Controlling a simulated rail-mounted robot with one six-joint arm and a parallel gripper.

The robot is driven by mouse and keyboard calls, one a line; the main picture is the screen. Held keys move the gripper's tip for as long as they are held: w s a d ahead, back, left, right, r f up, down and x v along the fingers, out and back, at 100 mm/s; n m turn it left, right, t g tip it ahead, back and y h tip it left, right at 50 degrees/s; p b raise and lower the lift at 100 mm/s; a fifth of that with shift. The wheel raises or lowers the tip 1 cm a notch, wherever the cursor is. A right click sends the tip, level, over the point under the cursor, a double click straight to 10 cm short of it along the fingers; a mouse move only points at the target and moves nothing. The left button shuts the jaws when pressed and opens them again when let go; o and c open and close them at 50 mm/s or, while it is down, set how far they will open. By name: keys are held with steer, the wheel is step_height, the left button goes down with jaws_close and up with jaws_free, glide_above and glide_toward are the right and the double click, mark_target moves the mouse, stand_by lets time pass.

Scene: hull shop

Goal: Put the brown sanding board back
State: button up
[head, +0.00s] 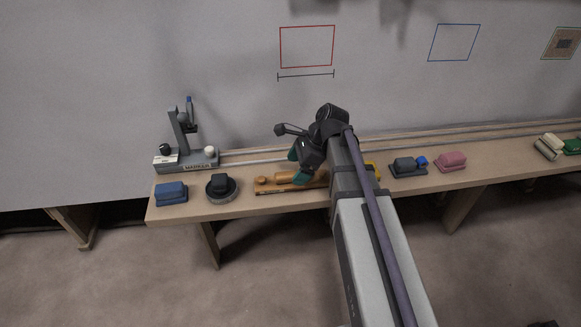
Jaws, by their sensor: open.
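The brown sanding board (268,187) lies flat on the wooden bench in the head view, its long side along the bench. It has a raised knob at its left and a grip further right; its right end is hidden behind my arm. My gripper (295,162), dark with green fingers, is open just above the middle of the board. The view does not show whether the fingers touch it or stand around its grip.
A blue block (171,194) and a round dark sander (221,187) stand left of the board. A marker stand (185,150) is behind them. A grey-blue tool (408,167) and a pink block (451,162) lie to the right. The wall has red (307,47) and blue (454,43) outlines.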

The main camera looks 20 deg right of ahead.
steer(key=p+v, duration=0.4)
steer(key=v, duration=0.3)
steer(key=shift+w+a+r, duration=0.1)
steer(key=shift+a+r, duration=0.05)
steer(key=shift+r, duration=0.05)
steer(key=s+a+f+n+h, duration=0.1)
steer(key=s+a+n+h, duration=0.1)
steer(key=s+n, duration=0.3)
steer(key=s+a+f+n+h, duration=0.1)
steer(key=s+n, duration=0.5)
steer(key=n, duration=0.8)
steer(key=a+h, duration=0.1)
steer(key=h, duration=0.1)
steer(key=shift+s+a+g+h, duration=0.25)
steer(key=shift+a+g+h, duration=0.05)
steer(key=shift+g+h, duration=0.1)
steer(key=shift+p, duration=0.3)
step_height(320, 180, up, 21)
steer(key=p, duration=2.1)
